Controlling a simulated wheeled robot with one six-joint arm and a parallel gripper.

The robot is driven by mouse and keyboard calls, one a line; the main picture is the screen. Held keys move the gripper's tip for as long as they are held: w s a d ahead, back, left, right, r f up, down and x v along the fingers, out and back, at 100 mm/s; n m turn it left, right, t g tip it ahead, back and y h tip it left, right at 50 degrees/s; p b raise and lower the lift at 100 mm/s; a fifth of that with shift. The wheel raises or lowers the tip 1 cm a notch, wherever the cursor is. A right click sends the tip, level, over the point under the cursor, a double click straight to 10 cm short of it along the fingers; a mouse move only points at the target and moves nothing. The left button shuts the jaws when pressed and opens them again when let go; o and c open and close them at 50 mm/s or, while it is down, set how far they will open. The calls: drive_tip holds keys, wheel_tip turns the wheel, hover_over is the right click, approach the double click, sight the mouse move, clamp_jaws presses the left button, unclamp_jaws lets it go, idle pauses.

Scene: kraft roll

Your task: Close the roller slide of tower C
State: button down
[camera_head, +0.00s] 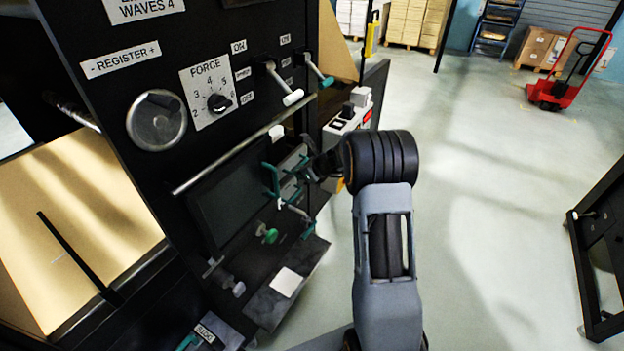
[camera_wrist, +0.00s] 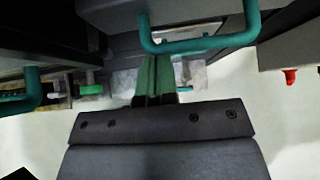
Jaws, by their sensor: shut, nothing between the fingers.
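A black machine tower (camera_head: 110,60) fills the left of the head view. No label reading tower C can be read, and I cannot tell for certain which part is the roller slide. A dark block (camera_head: 235,205) in the tower's lower opening has teal handles (camera_head: 272,180) at its right side. My gripper (camera_head: 308,172) is beside these handles, partly hidden by my arm. In the wrist view my gripper (camera_wrist: 160,65) is shut and empty, its fingers together just below a teal bar handle (camera_wrist: 200,44). I cannot tell whether they touch.
Above are a round dial (camera_head: 157,118), a force knob (camera_head: 218,103) and levers (camera_head: 285,85). A control box (camera_head: 345,118) stands beyond the gripper. Below are a green knob (camera_head: 268,233) and a white square (camera_head: 287,282). The floor right of my arm is clear up to a black frame (camera_head: 600,230).

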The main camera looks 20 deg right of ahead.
drive_tip(key=shift+w+a+f, duration=0.1)
drive_tip(key=shift+w+a, duration=0.3)
drive_tip(key=shift+w, duration=0.2)
drive_tip(key=shift+w+a, duration=0.4)
drive_tip(key=shift+w, duration=0.2)
drive_tip(key=shift+a, duration=0.1)
drive_tip(key=shift+a+r, duration=0.15)
drive_tip(key=shift+r, duration=0.05)
